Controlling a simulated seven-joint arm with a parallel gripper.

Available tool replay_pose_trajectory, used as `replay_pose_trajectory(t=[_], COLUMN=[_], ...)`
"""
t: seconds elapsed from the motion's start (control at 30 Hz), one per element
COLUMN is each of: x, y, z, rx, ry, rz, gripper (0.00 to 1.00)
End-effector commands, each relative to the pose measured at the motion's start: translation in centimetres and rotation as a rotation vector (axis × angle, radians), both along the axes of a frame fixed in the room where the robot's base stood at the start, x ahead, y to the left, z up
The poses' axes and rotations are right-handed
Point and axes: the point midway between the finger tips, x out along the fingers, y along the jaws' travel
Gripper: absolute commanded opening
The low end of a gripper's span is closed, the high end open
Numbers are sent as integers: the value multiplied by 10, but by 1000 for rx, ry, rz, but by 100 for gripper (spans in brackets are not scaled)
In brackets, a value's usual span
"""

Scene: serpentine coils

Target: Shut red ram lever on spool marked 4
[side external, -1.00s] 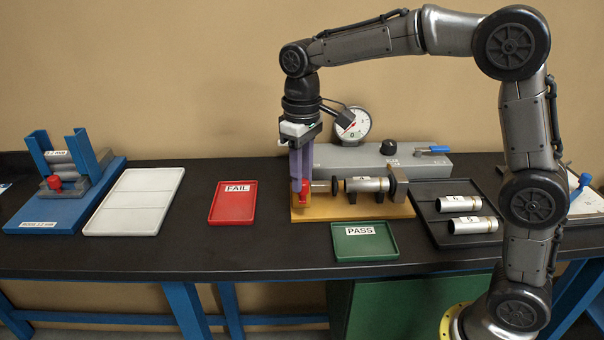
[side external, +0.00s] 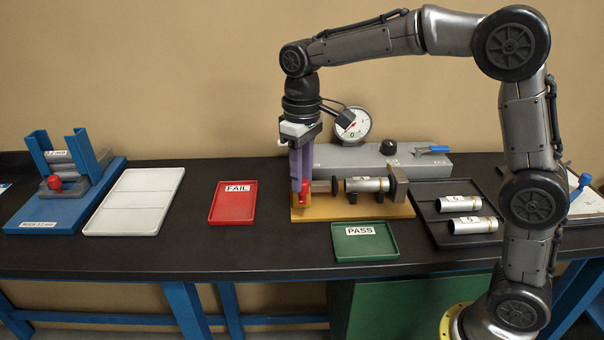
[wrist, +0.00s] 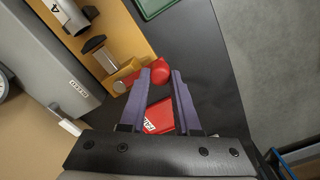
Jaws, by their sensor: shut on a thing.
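The spool marked 4 (side external: 367,184) lies level in the tan-based fixture (side external: 390,211); it also shows at the top of the wrist view (wrist: 72,16). A dark ram disc (side external: 335,185) stands near its left end, with a small gap apparent. My gripper (side external: 300,188) points down at the fixture's left end. Its purple fingers are shut on the red ram lever, whose round red knob (wrist: 161,73) sits between the fingertips in the wrist view. The fingers hide most of the lever in the side view.
A grey pressure unit (side external: 400,164) with a dial gauge (side external: 354,124) stands close behind. A red FAIL tray (side external: 225,211) lies left and a green PASS tray (side external: 365,252) in front, both empty. A black tray (side external: 430,226) at right holds two spools.

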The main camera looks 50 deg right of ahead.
Motion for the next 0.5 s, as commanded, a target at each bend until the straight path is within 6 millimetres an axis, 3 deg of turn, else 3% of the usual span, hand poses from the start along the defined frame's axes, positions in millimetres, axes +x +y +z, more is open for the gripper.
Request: replay_pose_trajectory(t=[0.5], x=[4], y=[3], z=[1], rx=[0], ry=[-2], rz=[-58], gripper=[0])
